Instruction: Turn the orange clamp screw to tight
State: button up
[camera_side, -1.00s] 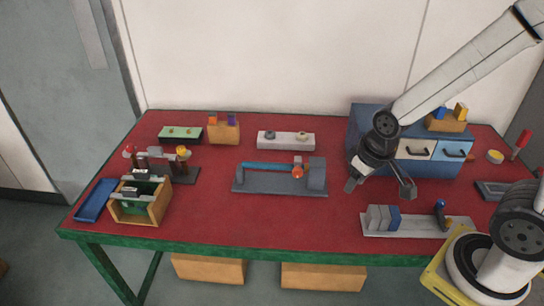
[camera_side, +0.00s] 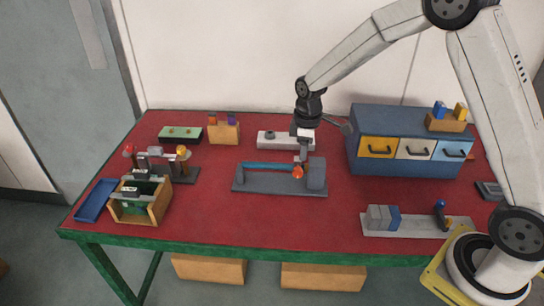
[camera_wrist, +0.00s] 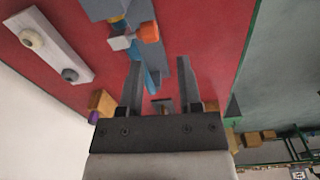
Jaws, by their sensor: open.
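The orange clamp screw (camera_side: 298,172) sits at the right part of a grey clamp fixture (camera_side: 280,188), beside its right-hand block and near the end of a blue bar (camera_side: 265,166). My gripper (camera_side: 318,148) is open and empty, above and slightly behind the screw in the side view. In the wrist view the screw (camera_wrist: 150,32) lies beyond the tips of my open gripper (camera_wrist: 160,63), a little left of the middle between them. A pale block (camera_wrist: 120,42) is next to the screw there. The screw's contact with the bar is partly hidden.
A light grey bar with two round knobs (camera_side: 268,142) lies behind the fixture. A blue drawer cabinet (camera_side: 360,165) stands to the right. A slotted stand with blocks (camera_side: 380,218) lies front right. The red tabletop in front of the fixture is clear.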

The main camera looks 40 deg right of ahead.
aim_at(298, 168)
jog(key=shift+w+d+f+n, duration=0.15)
jog(key=shift+w+f+n, duration=0.15)
jog(key=shift+w, duration=0.25)
jog(key=shift+w+d+f+n, duration=0.15)
jog(key=shift+w+f+n, duration=0.15)
jog(key=shift+w, duration=0.25)
jog(key=shift+f, duration=3.9)
grip_shut()
